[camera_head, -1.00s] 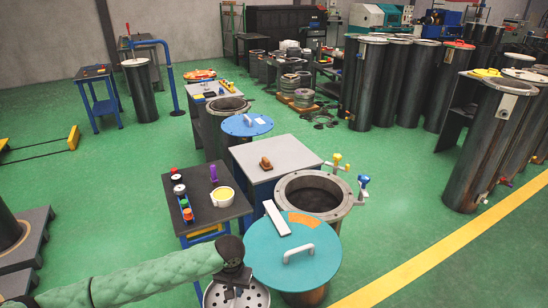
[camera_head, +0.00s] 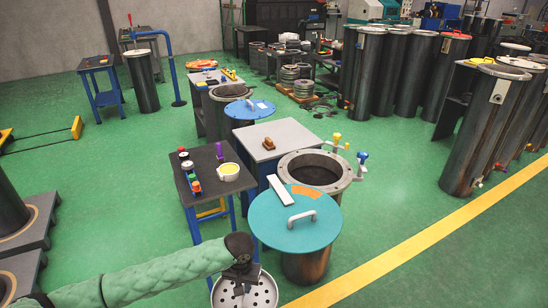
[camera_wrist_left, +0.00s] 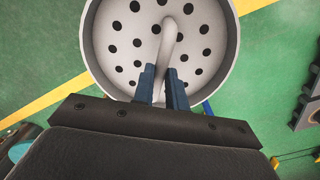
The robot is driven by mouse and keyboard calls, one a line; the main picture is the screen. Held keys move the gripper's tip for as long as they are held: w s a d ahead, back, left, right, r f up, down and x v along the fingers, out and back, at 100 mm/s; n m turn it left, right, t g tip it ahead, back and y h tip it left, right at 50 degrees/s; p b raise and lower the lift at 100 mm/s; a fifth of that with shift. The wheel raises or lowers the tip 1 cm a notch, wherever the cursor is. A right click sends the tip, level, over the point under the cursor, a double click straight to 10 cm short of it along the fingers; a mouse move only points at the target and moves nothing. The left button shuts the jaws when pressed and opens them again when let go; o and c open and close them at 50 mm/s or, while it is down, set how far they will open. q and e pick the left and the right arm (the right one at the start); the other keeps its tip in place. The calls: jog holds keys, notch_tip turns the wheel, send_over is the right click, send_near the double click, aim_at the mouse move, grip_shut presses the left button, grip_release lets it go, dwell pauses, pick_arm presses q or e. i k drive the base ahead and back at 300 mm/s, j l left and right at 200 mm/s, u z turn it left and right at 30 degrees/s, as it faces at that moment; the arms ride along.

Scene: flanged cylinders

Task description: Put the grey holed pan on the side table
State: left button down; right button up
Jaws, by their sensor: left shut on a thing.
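The grey holed pan (camera_head: 262,293) is at the bottom of the head view, partly hidden by my arm and cut by the frame edge. It also shows in the left wrist view (camera_wrist_left: 118,62), with round holes in its floor and a curved handle. My left gripper (camera_head: 241,282) is shut on that handle; its dark blue fingers (camera_wrist_left: 163,88) straddle it. The pan hangs in front of a dark-topped table with blue legs (camera_head: 216,153), probably the side table. My right gripper is not in view.
The dark table carries a yellow-and-white cup (camera_head: 228,171), a purple piece and coloured knobs. A teal lid (camera_head: 285,232) covers a cylinder to its right. An open flanged cylinder (camera_head: 341,160) and grey-topped table (camera_head: 284,133) stand behind.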

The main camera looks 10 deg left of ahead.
aim_at(283, 136)
jog(key=k+z, duration=0.15)
jog(key=z, duration=0.3)
jog(key=k+l+z, duration=0.1)
jog(key=z, duration=0.35)
jog(key=i+j+z, duration=0.15)
jog(key=i, duration=0.45)
jog(key=i+j+z, duration=0.15)
jog(key=i, duration=0.45)
jog(key=i+j, duration=0.1)
jog(key=i, duration=0.7)
jog(key=i+j, duration=0.1)
jog(key=i, duration=0.7)
jog(key=i+u, duration=0.15)
jog(key=i, duration=0.55)
jog(key=i+l+u, duration=0.15)
jog(key=i, duration=0.6)
jog(key=u, duration=1.55)
jog(key=l, duration=0.1)
